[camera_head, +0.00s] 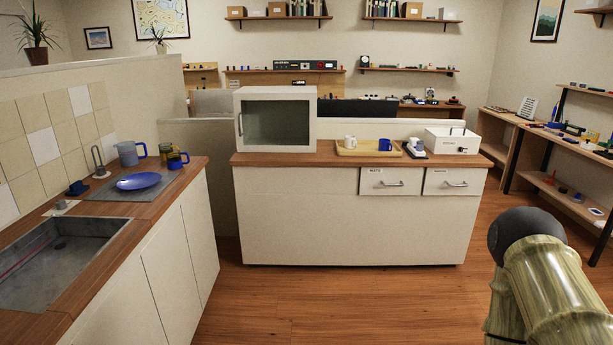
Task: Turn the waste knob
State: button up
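A small grey knob (61,205) sits on a pale plate on the wooden counter, at the far corner of the sink (62,255) on the left. Any lettering on the plate is too small to read, so I cannot tell for sure that this is the waste knob. A dark blue piece (77,188) stands just behind it, near an upright metal loop (98,160). My gripper is not in view. Only part of my arm shows at the lower right, far from the sink.
A blue plate (138,181), mugs and a jug (128,153) stand on the left counter. A cabinet (340,215) with an oven-like box (275,119), tray (367,152) and white appliance (452,140) stands ahead. The wooden floor (330,300) between is clear.

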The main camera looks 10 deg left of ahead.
aim_at(60, 204)
jog(key=i, duration=3.3)
jog(key=u, duration=3.85)
